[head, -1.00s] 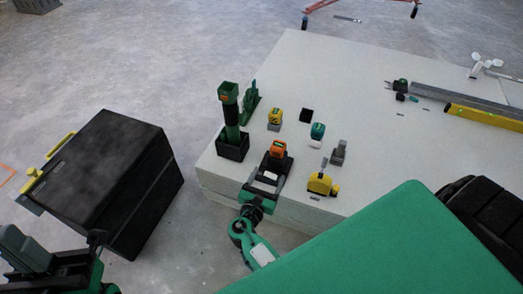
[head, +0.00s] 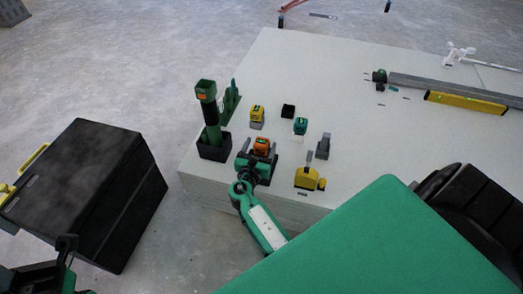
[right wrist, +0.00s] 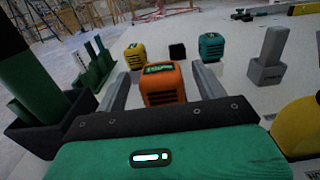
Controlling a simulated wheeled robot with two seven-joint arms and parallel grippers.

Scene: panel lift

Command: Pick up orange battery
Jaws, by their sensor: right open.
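The orange battery (head: 262,145) stands on the pale panel stack, near its left front edge. It also shows in the right wrist view (right wrist: 164,85), upright. My right gripper (head: 258,156) is open, with one finger on each side of the battery. In the right wrist view the fingers (right wrist: 162,84) flank it with small gaps, and its lower part is hidden behind the gripper body. Part of my left gripper (head: 66,256) shows at the lower left corner; its jaws are not clear.
A black holder (head: 214,147) with a green tool stands left of the battery. A yellow battery (head: 257,115) and a teal battery (head: 300,126) stand behind. A grey tool (head: 323,147) and a yellow tool (head: 308,178) are to the right. A black case (head: 88,190) stands at left.

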